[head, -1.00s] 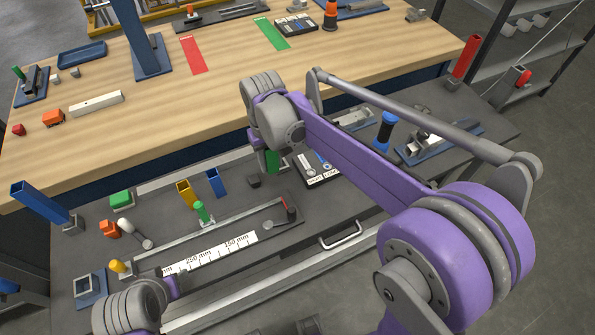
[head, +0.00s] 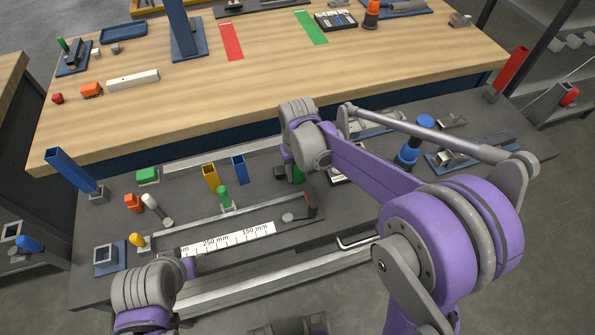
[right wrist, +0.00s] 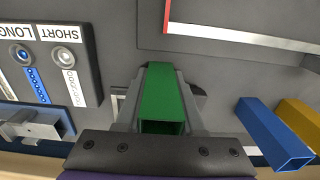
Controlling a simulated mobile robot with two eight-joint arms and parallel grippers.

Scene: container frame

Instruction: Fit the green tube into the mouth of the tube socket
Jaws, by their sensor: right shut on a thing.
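The green tube (right wrist: 160,98) is a square, hollow tube. In the right wrist view it lies between the two grey fingers of my right gripper (right wrist: 160,95), which is shut on it, with its open end towards the camera. In the head view the tube (head: 298,173) shows only in part, beside my right wrist above the dark bench; its lower end is hard to see. A grey square-mouthed socket on a blue plate (head: 104,255) stands at the bench's left end; I cannot tell if it is the tube socket. My left gripper is out of view; only its arm shows.
A blue tube (head: 239,170) and a yellow tube (head: 210,176) stand close left of the held tube. A SHORT/LONG label board (right wrist: 48,52) is partly covered by my arm in the head view.

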